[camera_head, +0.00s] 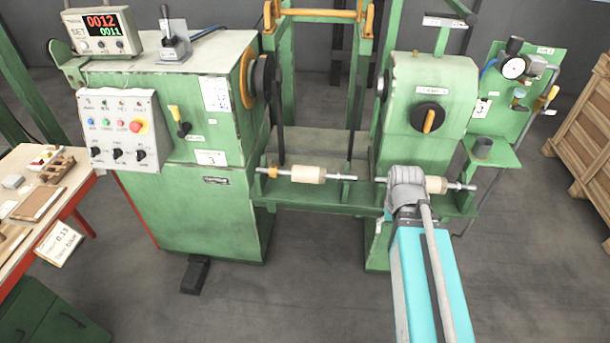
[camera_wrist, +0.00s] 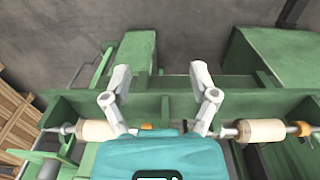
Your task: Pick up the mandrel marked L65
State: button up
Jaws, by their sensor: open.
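Two mandrels with pale wooden bodies on metal shafts lie along the green rack of the winding machine. The left mandrel (camera_head: 308,174) has an orange collar at its left end; it also shows at the right of the wrist view (camera_wrist: 262,131). The right mandrel (camera_head: 437,185) is partly hidden behind my arm; it also shows at the left of the wrist view (camera_wrist: 97,131). I cannot read an L65 mark on either. My gripper (camera_wrist: 160,75) is open and empty, its fingers spread over the rack between the two mandrels. My arm hides it in the head view.
The green machine (camera_head: 210,170) with its control box (camera_head: 122,128) stands at the left, the green tailstock (camera_head: 430,110) behind the right mandrel. A workbench (camera_head: 75,175) with small parts is at far left, a wooden crate (camera_head: 585,140) at far right. The front floor is mostly clear.

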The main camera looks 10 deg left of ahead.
jog(key=shift+o, duration=0.7)
jog(key=w+a+f+n+t+h+b, duration=0.2)
jog(key=w+a+n+h+b, duration=0.1)
jog(key=w+a, duration=0.3)
jog(key=shift+w+a+n, duration=0.25)
jog(key=shift+w+n, duration=0.25)
jog(key=shift+n, duration=0.1)
jog(key=n+t+h+b, duration=0.2)
jog(key=n+t+b, duration=0.4)
jog(key=n+t, duration=0.4)
send_near(298, 175)
jog(key=r+n+g, duration=0.1)
jog(key=shift+w+a, duration=0.1)
jog(key=shift+a, duration=0.15)
jog(key=shift+w, duration=0.1)
jog(key=b+x, duration=0.4)
jog(key=x, duration=0.3)
jog(key=shift+d+f, duration=0.1)
jog(key=shift+f, duration=0.1)
jog(key=shift+w+d+f, duration=0.25)
jog(key=shift+w+d, duration=0.05)
jog(key=shift+w, duration=0.2)
